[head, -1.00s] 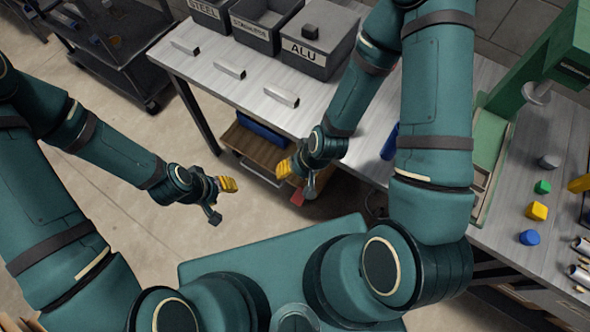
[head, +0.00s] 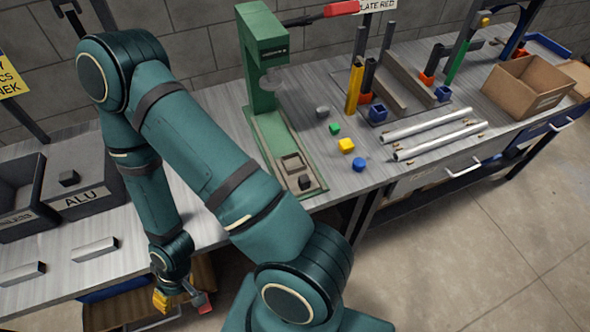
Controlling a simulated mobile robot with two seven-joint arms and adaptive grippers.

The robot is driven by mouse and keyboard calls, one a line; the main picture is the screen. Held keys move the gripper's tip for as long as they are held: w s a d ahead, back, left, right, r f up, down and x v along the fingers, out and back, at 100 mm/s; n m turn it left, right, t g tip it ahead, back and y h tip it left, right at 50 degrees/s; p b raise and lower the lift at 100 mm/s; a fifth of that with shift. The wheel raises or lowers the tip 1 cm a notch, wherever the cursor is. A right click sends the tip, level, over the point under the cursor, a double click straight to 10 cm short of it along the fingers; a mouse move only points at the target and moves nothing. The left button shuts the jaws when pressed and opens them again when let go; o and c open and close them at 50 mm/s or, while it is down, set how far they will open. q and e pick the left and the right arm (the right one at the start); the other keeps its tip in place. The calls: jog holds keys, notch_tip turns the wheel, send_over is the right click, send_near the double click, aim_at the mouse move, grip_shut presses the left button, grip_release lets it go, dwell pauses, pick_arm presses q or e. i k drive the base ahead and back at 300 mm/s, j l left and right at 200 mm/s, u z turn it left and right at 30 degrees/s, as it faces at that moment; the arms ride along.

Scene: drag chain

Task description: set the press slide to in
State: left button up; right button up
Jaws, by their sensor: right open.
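The green press (head: 262,60) stands on the workbench at upper middle, with a red-handled lever (head: 328,10) at its top. Its round ram (head: 272,84) hangs above the bed. The press slide (head: 292,164) appears as a pale square frame on the long green base, toward its front end. A small dark block (head: 305,182) sits just in front of it. My right gripper (head: 182,303) is open and empty, low at the bench's front edge, well to the left of the press. My left gripper is out of view.
Metal tubes (head: 440,136) and a cardboard box (head: 528,84) are farther right. The grey ALU bin (head: 85,190) is at left. My right arm crosses before the bench.

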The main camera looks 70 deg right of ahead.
aim_at(299, 178)
jog(key=z, duration=0.4)
jog(key=k+z, duration=0.15)
jog(key=z, duration=0.7)
jog(key=k+z, duration=0.1)
jog(key=z, duration=0.3)
jog(key=k+l+z, duration=0.1)
jog(key=z, duration=0.35)
